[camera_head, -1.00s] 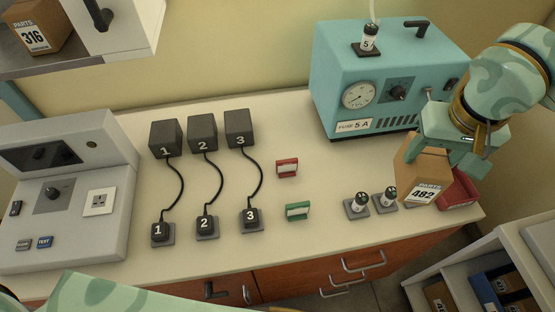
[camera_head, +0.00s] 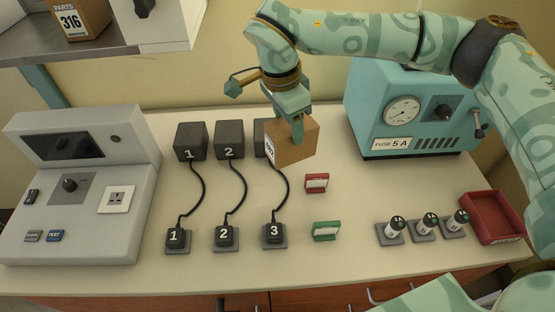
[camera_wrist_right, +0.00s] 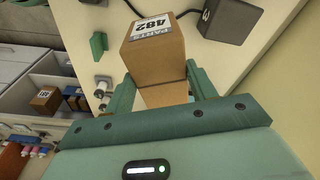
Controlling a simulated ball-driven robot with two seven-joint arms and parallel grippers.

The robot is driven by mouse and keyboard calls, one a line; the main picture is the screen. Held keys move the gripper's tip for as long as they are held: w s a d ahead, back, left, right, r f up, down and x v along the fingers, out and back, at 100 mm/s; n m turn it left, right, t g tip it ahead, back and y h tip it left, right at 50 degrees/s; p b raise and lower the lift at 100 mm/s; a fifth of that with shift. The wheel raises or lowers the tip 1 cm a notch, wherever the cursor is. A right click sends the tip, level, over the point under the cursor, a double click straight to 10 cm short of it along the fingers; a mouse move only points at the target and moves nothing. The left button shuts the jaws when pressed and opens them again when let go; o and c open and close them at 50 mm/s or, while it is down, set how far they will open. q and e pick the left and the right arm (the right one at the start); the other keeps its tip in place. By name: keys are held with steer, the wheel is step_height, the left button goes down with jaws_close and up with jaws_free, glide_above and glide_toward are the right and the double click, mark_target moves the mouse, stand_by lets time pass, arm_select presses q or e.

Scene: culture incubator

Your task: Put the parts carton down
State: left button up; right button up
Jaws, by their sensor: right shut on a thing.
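The parts carton (camera_head: 297,147) is a brown box with a white label. It hangs in my right gripper (camera_head: 297,125), in front of the black box numbered 3, which it partly hides. In the right wrist view the carton (camera_wrist_right: 158,62), labelled 482, sits between the two green fingers of the right gripper (camera_wrist_right: 155,92), which is shut on it. The carton appears to be held above the bench; its exact height is hard to tell. My left gripper does not show.
Black boxes (camera_head: 191,141) with cabled plugs (camera_head: 178,240) stand left and below. Red (camera_head: 317,183) and green (camera_head: 326,231) blocks lie nearby. A teal fuse unit (camera_head: 400,150), several small fuses (camera_head: 424,227) and a red tray (camera_head: 497,214) are at right. A grey test panel (camera_head: 80,180) stands left.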

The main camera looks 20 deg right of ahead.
steer(key=w+d+f+b, duration=0.1)
steer(key=w+d+f, duration=0.2)
steer(key=f, duration=0.1)
steer(key=w+d+f+b, duration=0.2)
steer(key=d+f, duration=0.1)
steer(key=f, duration=0.1)
steer(key=w+d+f+b, duration=0.1)
steer(key=w+d+f, duration=0.2)
steer(key=f, duration=0.1)
steer(key=shift+w+d+f, duration=0.3)
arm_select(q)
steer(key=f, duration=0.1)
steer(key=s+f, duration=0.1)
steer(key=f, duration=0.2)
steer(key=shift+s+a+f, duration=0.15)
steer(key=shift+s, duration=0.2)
arm_select(e)
steer(key=shift+r, duration=0.1)
steer(key=o, duration=1.1)
steer(key=shift+o, duration=0.2)
